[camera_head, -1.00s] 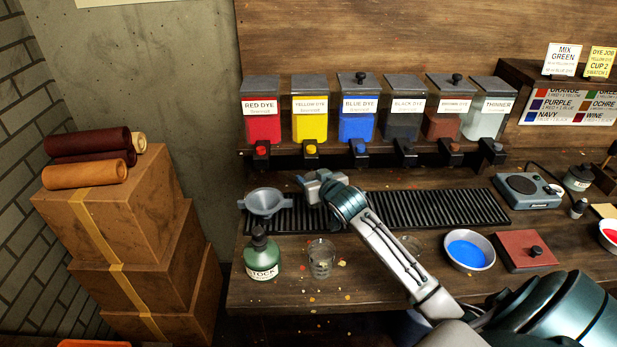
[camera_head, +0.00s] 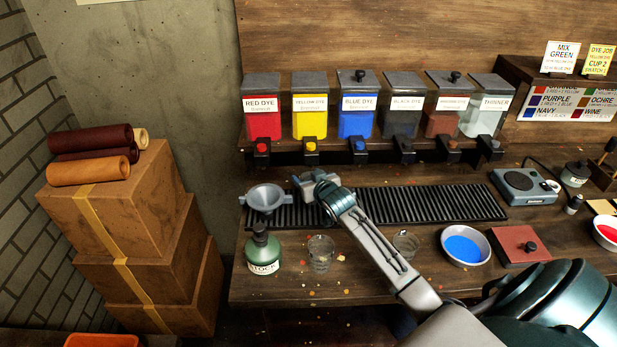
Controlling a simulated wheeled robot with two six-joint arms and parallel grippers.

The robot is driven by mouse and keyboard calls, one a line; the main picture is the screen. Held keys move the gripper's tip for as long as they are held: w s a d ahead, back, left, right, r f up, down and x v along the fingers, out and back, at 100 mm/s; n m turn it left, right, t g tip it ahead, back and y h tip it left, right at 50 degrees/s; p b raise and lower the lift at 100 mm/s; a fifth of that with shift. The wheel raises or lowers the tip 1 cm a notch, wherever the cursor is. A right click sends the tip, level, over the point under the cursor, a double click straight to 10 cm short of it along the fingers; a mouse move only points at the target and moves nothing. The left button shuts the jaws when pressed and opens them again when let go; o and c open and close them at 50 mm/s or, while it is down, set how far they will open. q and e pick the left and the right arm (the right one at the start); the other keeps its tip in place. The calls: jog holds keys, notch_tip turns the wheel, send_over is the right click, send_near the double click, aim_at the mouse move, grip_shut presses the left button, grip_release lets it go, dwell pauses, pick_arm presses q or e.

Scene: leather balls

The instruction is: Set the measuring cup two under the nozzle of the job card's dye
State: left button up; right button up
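The dye job card (camera_head: 600,60) at the far right reads yellow dye, cup 2. The yellow dye tank (camera_head: 310,116) stands second from left on the shelf, with its nozzle (camera_head: 311,147) below. My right gripper (camera_head: 308,181) is over the slatted drip grate (camera_head: 420,205), just below and in front of that nozzle. Whether it holds anything is hidden by the gripper itself. One clear measuring cup (camera_head: 320,254) stands on the bench left of my arm; another (camera_head: 405,243) stands right of it. Their numbers are too small to read. My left gripper is out of view.
A grey funnel (camera_head: 265,198) sits at the grate's left end, behind a green stock bottle (camera_head: 262,252). A bowl of blue dye (camera_head: 465,246), a red-brown pad (camera_head: 518,246) and a scale-like device (camera_head: 524,187) are at right. Stacked boxes (camera_head: 125,215) stand left of the bench.

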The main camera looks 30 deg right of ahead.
jog(key=shift+o, duration=1.4)
jog(key=shift+r, duration=0.25)
jog(key=shift+s+f, duration=0.1)
jog(key=shift+s, duration=0.25)
jog(key=b+v, duration=0.2)
jog(key=v, duration=0.9)
